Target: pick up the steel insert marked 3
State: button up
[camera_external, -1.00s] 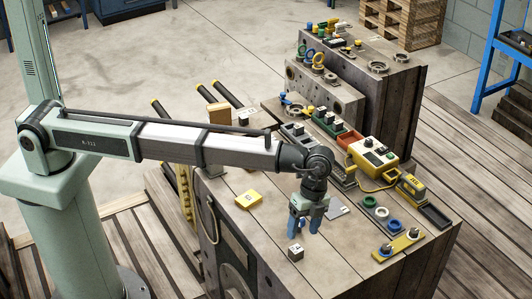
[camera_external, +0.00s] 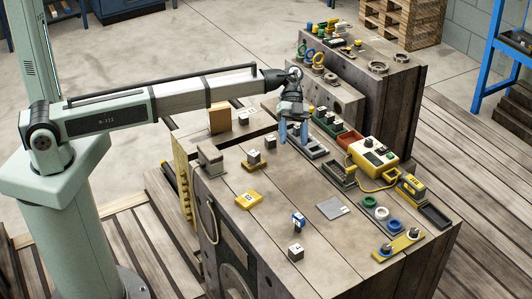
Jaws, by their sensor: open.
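Several small steel blocks with white marked tops lie on the big metal mould block. One steel block (camera_external: 295,252) is near the front edge and another, with blue on its side (camera_external: 298,221), is just behind it. Two more steel blocks (camera_external: 255,157) (camera_external: 269,142) sit farther back at the left of the top, and another pale-topped block (camera_external: 243,118) is beyond them. The marks are too small to read, so I cannot tell which one is 3. My gripper (camera_external: 293,132) has blue fingertips, points down and is open, above the back of the block near the trays. Nothing shows between its fingers.
A yellow piece (camera_external: 248,200) and a flat grey plate (camera_external: 334,208) lie on the top. A yellow control box (camera_external: 373,154), a green tray (camera_external: 333,127), coloured rings and a yellow bar (camera_external: 398,246) line the right side. A taller mould (camera_external: 385,88) stands behind.

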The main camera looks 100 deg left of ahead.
aim_at(270, 138)
jog(key=s+a+t, duration=0.1)
jog(key=s+a, duration=0.2)
jog(key=s+a+f+t, duration=0.1)
jog(key=s+a, duration=0.2)
jog(key=a, duration=0.1)
jog(key=s+a+f+t, duration=0.1)
jog(key=s+a, duration=0.2)
jog(key=a, duration=0.1)
jog(key=shift+s+f+h, duration=0.1)
jog(key=shift+s+h, duration=0.05)
jog(key=shift+h, duration=0.25)
jog(key=s+a+f+t, duration=0.2)
jog(key=s+a+t, duration=0.1)
jog(key=s+a, duration=0.45)
jog(key=shift+n, duration=0.4)
jog(key=x, duration=0.6)
jog(key=shift+s+d+f, duration=0.1)
jog(key=shift+s+d, duration=0.05)
jog(key=shift+d, duration=0.35)
jog(key=shift+a+f+x, duration=0.1)
jog(key=shift+x, duration=1.5)
jog(key=shift+a+f+x, duration=0.15)
jog(key=shift+x, duration=1.5)
grip_shut()
